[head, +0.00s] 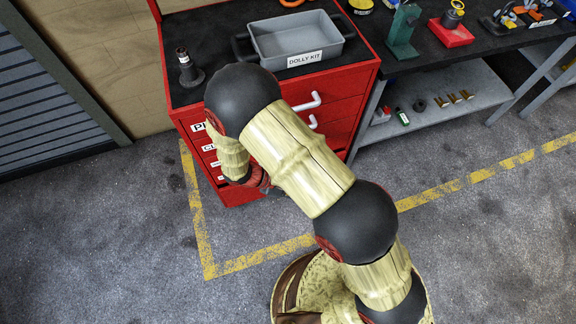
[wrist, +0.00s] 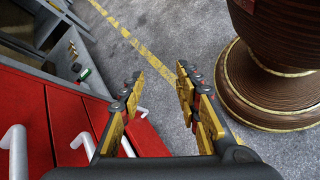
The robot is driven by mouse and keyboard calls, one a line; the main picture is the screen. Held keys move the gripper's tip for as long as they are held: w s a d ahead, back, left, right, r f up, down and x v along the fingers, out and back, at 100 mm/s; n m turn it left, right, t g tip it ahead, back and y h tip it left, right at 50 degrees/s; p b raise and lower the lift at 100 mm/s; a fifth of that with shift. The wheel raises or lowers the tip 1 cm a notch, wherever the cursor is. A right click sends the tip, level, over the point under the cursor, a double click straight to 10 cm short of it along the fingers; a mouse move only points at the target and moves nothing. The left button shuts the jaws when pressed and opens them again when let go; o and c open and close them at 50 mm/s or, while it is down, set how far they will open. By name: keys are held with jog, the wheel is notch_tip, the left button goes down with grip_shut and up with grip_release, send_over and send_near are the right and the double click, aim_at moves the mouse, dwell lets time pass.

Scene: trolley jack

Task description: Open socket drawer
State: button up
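A red drawer cabinet (head: 345,92) stands in front of me, with white handles on its drawers. An upper handle (head: 306,102) and one below it (head: 313,121) show right of my arm. Drawer labels (head: 199,127) at the left are partly hidden by my arm; I cannot read one as the socket drawer. The drawers in view look closed. In the wrist view, white handles (wrist: 82,143) stick out from the red fronts, left of my gripper (wrist: 160,75). My gripper is open and empty, fingers apart, touching no handle. In the head view my arm mostly hides it.
A grey tray marked DOLLY KIT (head: 297,40) and a dark cylindrical tool (head: 187,68) stand on the cabinet top. A workbench (head: 440,48) with tools and a lower shelf (head: 450,104) is at the right. Yellow lines (head: 245,261) mark the clear grey floor.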

jog(key=w+a+f+n+t, duration=0.1)
jog(key=w+f+n+t, duration=0.15)
jog(key=f+t, duration=0.45)
jog(key=w+a+f+n+t, duration=0.1)
jog(key=w+f+n+t, duration=0.2)
jog(key=f, duration=0.9)
jog(key=w+a+m+t+y, duration=0.3)
jog(key=w+a+m+t, duration=0.15)
jog(key=w+a, duration=0.35)
jog(key=shift+n, duration=0.6)
jog(key=b+x, duration=0.2)
jog(key=x, duration=0.5)
jog(key=shift+w+d, duration=0.2)
jog(key=shift+d, duration=0.15)
jog(key=c, duration=0.7)
jog(key=shift+f, duration=0.1)
grip_shut()
